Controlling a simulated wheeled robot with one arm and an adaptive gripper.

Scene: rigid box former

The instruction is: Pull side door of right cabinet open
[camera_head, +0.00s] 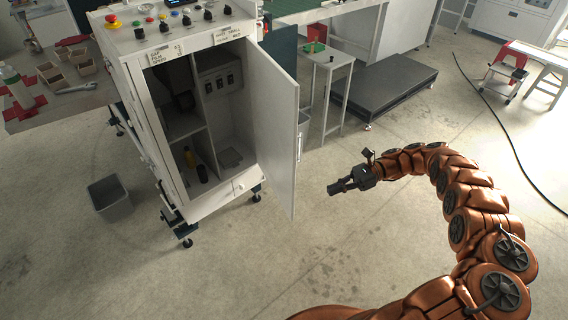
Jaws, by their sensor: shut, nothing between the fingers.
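A white cabinet (150,128) on casters stands left of centre, with buttons and knobs on its sloped top. Its door (270,128) is swung out on the right side and stands wide open. The inside shows shelves, a switch box (218,80), and a yellow and a black item on the lower left floor. My gripper (332,189) is shut and empty, to the right of the door's free edge and apart from it, pointing left. A handle on the door's far face shows only as a thin edge. No second cabinet door is clearly seen open.
A grey bin (110,198) stands on the floor left of the cabinet. The floor around my gripper is clear.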

